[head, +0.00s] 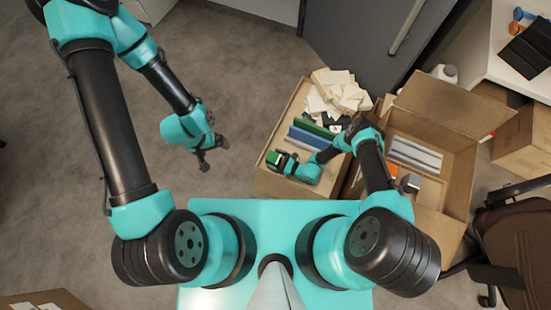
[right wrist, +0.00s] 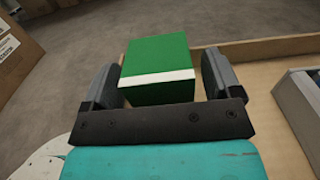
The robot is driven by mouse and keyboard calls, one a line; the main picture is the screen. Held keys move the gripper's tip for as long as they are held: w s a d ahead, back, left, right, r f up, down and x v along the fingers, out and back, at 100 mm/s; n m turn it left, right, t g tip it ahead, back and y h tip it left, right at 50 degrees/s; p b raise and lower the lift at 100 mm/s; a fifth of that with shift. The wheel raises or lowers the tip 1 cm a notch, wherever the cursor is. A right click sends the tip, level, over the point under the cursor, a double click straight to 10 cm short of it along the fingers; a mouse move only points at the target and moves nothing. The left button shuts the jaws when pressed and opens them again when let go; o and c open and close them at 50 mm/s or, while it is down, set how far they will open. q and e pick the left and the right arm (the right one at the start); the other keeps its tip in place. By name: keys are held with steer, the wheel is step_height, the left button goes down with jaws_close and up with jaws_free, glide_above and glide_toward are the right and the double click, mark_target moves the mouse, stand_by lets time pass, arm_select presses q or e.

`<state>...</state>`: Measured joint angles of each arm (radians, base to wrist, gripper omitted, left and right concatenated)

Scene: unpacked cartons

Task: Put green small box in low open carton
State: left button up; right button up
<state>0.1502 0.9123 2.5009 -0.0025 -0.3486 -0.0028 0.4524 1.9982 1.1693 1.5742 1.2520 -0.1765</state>
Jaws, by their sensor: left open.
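The green small box (right wrist: 158,57), with a white band, sits between the two fingers of my right gripper (right wrist: 160,82). In the head view the box (head: 273,158) shows at the near left of the low open carton (head: 262,182), by its rim. The right gripper (head: 281,162) is shut on the box; a thin gap seems to show along one side in the wrist view. The underside of the box and its height over the carton are hidden. My left gripper (head: 211,154) is open and empty, above the floor left of the carton.
The low carton holds a pile of pale blocks (head: 338,95), a blue item (head: 308,138) and other green items. A taller open carton (head: 440,110) stands to its right with grey and orange items inside. An office chair (head: 515,235) is at the right. Floor to the left is clear.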

steer(key=shift+r, duration=0.2)
steer(key=v, duration=0.4)
steer(key=shift+s+d, duration=0.15)
steer(key=shift+d, duration=0.25)
steer(key=shift+s+d, duration=0.2)
steer(key=shift+d, duration=0.1)
